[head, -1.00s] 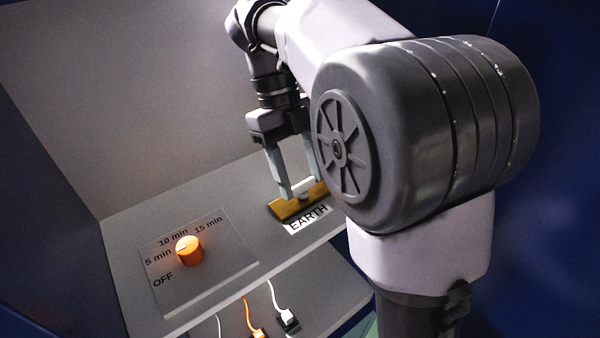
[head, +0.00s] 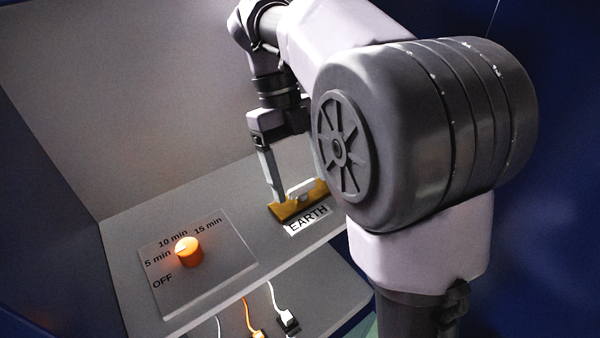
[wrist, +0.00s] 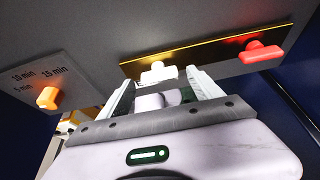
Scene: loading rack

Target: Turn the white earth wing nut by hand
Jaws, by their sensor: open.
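The white earth wing nut (head: 301,189) stands on a brass bar (head: 285,211) behind the EARTH label. It also shows in the wrist view (wrist: 158,72), around the gap between the two fingertips. My gripper (wrist: 160,79) is open, with one finger on either side of the nut and room beside it. In the head view only the left finger is plain, its tip close to the bar. The other finger is hidden behind my arm. I cannot tell whether the fingertips touch the bar.
A red wing nut (wrist: 262,52) sits on the same bar, to the right in the wrist view. An orange timer knob (head: 188,251) on a panel stands to the left. Several cables with plugs (head: 287,320) lie on the lower shelf. A wall rises behind the shelf.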

